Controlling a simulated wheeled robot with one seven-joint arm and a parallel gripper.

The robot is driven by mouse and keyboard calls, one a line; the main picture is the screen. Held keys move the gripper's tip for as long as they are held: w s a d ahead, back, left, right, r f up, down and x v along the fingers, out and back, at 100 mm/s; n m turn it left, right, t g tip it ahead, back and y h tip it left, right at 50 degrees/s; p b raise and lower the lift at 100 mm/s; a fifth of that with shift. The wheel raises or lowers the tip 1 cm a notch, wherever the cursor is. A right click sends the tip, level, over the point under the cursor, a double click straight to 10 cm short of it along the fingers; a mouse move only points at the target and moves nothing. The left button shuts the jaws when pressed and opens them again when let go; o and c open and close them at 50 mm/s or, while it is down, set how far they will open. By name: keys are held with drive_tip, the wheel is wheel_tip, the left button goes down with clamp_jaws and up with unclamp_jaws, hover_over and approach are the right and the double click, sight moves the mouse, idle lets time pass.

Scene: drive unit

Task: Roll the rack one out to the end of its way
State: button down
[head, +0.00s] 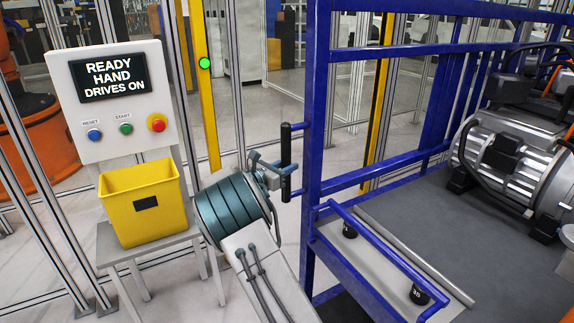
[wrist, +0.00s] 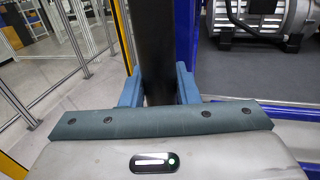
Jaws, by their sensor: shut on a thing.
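The rack (head: 317,120) is a blue frame with a grey deck, filling the right half of the head view. Its blue post also shows in the wrist view (wrist: 186,30). A black upright handle (head: 286,160) stands at the left side of its near post. My gripper (head: 279,178) reaches the handle from the left and is shut on it. In the wrist view the black handle (wrist: 155,45) stands between the two blue fingers (wrist: 158,88). The rack's wheels or track are hidden.
A silver drive unit (head: 505,160) sits on the deck. A low blue rail (head: 380,245) runs along its near side. At left are a control panel (head: 115,100) reading "READY HAND DRIVES ON", a yellow bin (head: 140,205) on a grey table, fence posts and an orange machine (head: 45,140).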

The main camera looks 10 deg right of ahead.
drive_tip(key=shift+w+a+r, duration=0.25)
drive_tip(key=shift+w+a, duration=0.1)
drive_tip(key=c, duration=1.5)
unclamp_jaws()
drive_tip(key=shift+w+t, duration=0.1)
drive_tip(key=shift+t, duration=0.2)
drive_tip(key=o, duration=0.4)
drive_tip(key=shift+w+a+f, duration=0.1)
drive_tip(key=shift+w+a, duration=0.05)
drive_tip(key=shift+a, duration=0.1)
drive_tip(key=shift+d, duration=0.35)
drive_tip(key=b+v, duration=0.2)
drive_tip(key=v, duration=1.2)
drive_tip(key=shift+r, duration=0.25)
